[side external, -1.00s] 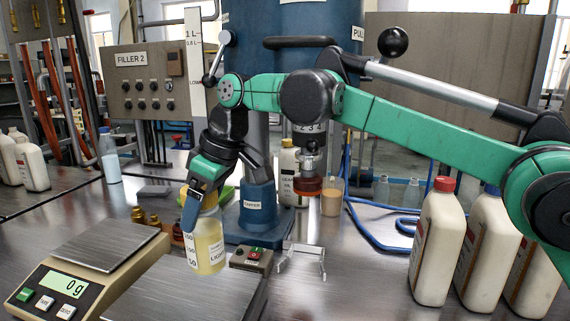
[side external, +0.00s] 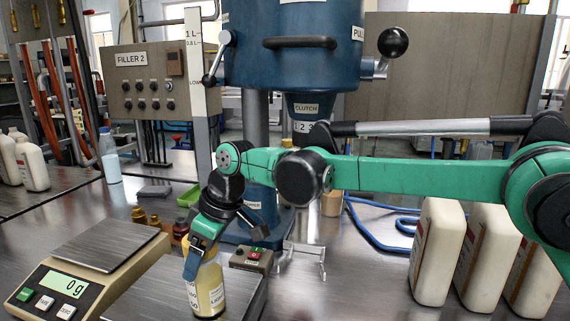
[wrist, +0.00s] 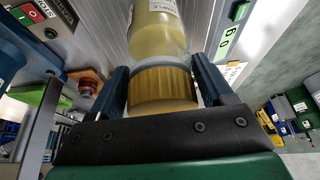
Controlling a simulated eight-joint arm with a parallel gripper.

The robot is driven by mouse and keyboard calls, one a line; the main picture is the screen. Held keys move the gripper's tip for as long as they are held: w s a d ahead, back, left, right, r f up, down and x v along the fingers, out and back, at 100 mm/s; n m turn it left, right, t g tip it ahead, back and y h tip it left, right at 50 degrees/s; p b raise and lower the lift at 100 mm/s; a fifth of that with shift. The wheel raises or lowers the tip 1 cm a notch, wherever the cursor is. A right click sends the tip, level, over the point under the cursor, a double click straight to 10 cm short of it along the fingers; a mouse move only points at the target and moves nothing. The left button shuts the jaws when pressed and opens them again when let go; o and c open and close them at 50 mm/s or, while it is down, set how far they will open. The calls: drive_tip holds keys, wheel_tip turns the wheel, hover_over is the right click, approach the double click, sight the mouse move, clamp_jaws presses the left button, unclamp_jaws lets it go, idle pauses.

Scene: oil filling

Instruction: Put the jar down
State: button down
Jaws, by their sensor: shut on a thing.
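The jar (side external: 208,288) is clear with yellowish liquid, a white graduated label and a gold lid. It stands upright at the metal plate (side external: 150,292) right of the scale; whether its base touches the plate I cannot tell. My gripper (side external: 198,246) is shut on the jar near its top, coming from above. In the wrist view the jar (wrist: 160,35) runs away from the camera, and its gold lid (wrist: 162,88) sits between the two blue fingers of my gripper (wrist: 162,85).
A scale (side external: 68,285) reading 0 g stands at left. A small button box (side external: 251,259) is just right of the jar. The blue filler machine (side external: 290,60) stands behind. Several white bottles (side external: 437,250) stand at right. Open tabletop (side external: 350,285) lies between the jar and these bottles.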

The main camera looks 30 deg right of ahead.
drive_tip(key=shift+f, duration=0.15)
unclamp_jaws()
drive_tip(key=v, duration=1.1)
drive_tip(key=s+d+m+t+h, duration=0.15)
drive_tip(key=s+d+m, duration=0.3)
drive_tip(key=d, duration=0.65)
drive_tip(key=s+d+f+m+t+h, duration=0.1)
drive_tip(key=s+d+f+m+t, duration=0.1)
drive_tip(key=s+d+f+m, duration=0.3)
drive_tip(key=s+d+f, duration=0.4)
drive_tip(key=s+f, duration=0.1)
drive_tip(key=shift+f+t+h, duration=0.35)
drive_tip(key=shift+f, duration=0.05)
